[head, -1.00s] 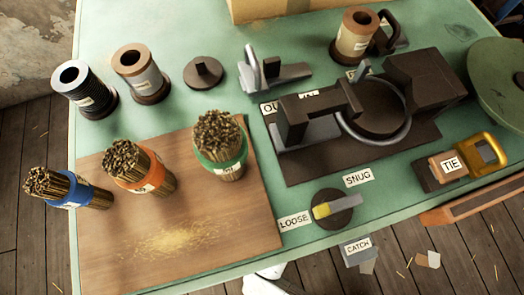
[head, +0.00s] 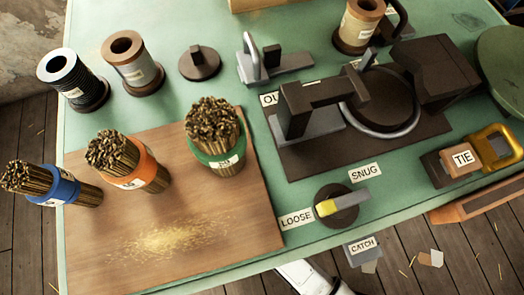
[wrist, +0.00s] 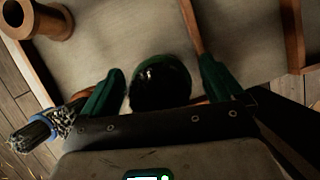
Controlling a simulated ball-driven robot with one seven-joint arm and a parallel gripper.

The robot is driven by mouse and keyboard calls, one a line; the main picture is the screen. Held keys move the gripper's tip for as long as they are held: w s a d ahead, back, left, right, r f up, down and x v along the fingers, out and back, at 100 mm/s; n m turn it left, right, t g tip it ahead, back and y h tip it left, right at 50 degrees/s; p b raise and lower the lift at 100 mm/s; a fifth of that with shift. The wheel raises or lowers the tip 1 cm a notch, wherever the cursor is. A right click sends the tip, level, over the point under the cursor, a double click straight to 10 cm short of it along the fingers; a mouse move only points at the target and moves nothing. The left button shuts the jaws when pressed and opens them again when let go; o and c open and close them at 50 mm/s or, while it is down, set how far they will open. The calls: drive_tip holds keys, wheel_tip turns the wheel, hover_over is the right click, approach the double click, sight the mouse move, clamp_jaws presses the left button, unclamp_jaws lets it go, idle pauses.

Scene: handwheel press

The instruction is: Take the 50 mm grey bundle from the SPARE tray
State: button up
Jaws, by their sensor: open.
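In the wrist view my gripper (wrist: 162,66) is open, with one green finger on each side of a dark round thing with a green rim (wrist: 160,86). It looks like a green-collared bundle seen end-on, but shadow hides its size mark and true colour. I cannot tell whether the fingers touch it. It is over a pale-floored tray (wrist: 120,35) with wooden walls; no SPARE label shows. A grey-looking bundle in a blue collar (wrist: 44,128) is at the lower left, beyond the left finger. The head view shows neither my gripper nor this tray.
A brown spool (wrist: 36,20) stands at the wrist view's upper left. In the head view, straw bundles with blue (head: 62,189), orange (head: 140,174) and green (head: 220,158) collars are on or beside a wooden board (head: 225,240). The press (head: 360,115) stands to the right.

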drive_tip(key=shift+f, duration=0.3)
drive_tip(key=shift+c, duration=0.3)
drive_tip(key=c, duration=1.1)
